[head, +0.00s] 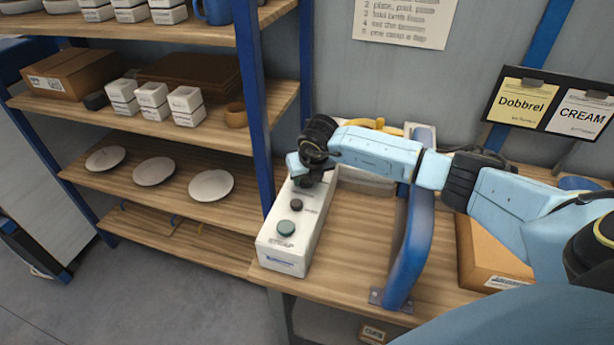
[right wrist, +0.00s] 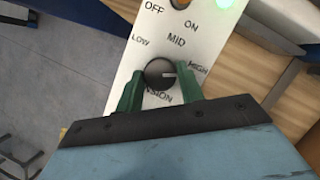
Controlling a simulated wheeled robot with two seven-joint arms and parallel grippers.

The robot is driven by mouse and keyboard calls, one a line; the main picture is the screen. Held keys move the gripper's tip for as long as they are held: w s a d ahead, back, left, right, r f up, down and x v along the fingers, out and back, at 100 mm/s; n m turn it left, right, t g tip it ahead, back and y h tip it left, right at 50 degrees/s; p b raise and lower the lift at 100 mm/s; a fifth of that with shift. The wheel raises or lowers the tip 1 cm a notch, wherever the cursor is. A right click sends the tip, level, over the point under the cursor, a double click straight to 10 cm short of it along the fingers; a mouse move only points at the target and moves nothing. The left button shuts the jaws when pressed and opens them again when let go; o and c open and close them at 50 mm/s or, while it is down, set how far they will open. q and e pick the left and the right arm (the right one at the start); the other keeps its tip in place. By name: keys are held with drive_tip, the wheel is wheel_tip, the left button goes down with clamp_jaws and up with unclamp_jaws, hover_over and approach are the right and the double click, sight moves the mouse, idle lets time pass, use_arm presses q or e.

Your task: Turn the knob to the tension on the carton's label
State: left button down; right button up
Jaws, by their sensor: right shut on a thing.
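A white control box (head: 285,250) stands at the left end of the wooden bench. In the right wrist view its panel (right wrist: 205,35) has a black knob (right wrist: 158,70) marked TENSION, with LOW, MID and HIGH around it. The knob's white pointer line faces right, roughly toward HIGH. My right gripper (right wrist: 160,88) is shut on the knob, one green finger on each side. In the head view this gripper (head: 304,180) is over the box's far part and hides the knob. A brown carton (head: 477,250) lies on the bench at right; its white label is too small to read. My left gripper is not in view.
A blue curved bar (head: 407,250) rises from the bench beside my right arm. A green lamp (right wrist: 229,3) glows on the panel.

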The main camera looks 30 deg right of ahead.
idle(0.3)
drive_tip(key=o, duration=1)
drive_tip(key=shift+r, duration=0.15)
drive_tip(key=b+v, duration=0.1)
drive_tip(key=v, duration=1.2)
drive_tip(key=shift+s, duration=0.15)
